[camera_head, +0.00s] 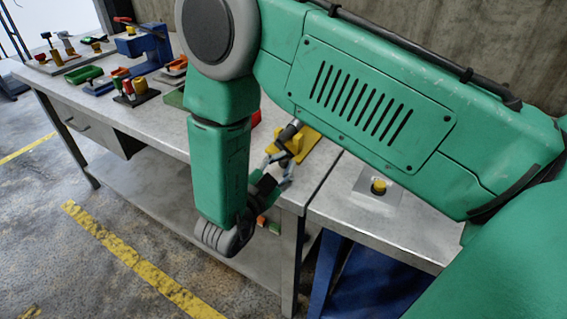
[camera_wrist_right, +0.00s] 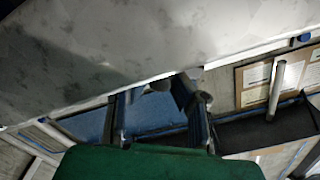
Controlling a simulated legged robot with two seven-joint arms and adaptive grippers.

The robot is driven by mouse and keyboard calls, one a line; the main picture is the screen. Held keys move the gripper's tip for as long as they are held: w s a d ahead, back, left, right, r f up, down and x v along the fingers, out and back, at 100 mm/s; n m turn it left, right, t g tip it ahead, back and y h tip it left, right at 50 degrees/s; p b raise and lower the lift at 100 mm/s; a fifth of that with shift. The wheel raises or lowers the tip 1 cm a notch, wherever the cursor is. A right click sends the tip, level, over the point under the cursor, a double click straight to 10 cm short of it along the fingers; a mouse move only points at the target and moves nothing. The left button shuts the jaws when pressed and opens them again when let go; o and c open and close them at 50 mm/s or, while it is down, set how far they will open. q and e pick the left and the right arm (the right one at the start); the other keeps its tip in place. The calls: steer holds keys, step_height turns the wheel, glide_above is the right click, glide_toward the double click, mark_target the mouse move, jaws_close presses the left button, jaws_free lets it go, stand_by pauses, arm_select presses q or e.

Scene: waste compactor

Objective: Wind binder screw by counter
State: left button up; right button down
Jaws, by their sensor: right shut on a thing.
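A yellow fixture (camera_head: 318,143) with a grey and black cylinder (camera_head: 290,130) sits near the front right corner of the long metal bench; I take it for the binder screw. My right gripper (camera_head: 279,166) is at its near end, at the bench's front edge, with its fingers shut on the screw's end. The held part is mostly hidden by the fingers. In the right wrist view, the fingers (camera_wrist_right: 160,95) sit below the pale bench edge, with small grey rounded pieces between their tips. My left gripper is not in view.
The bench top (camera_head: 165,110) holds a blue press (camera_head: 142,48), a green tray (camera_head: 84,75) and several small coloured parts at the far left. A lower bench at right carries a plate with a yellow button (camera_head: 379,187). My green right arm hides the middle. Open floor lies in front.

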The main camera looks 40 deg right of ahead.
steer(key=shift+w+f+m, duration=0.15)
steer(key=shift+f+m, duration=0.05)
steer(key=shift+m, duration=0.4)
steer(key=c, duration=1.4)
jaws_free()
steer(key=shift+w, duration=0.1)
steer(key=shift+a, duration=0.1)
steer(key=v, duration=1.2)
steer(key=shift+f, duration=0.15)
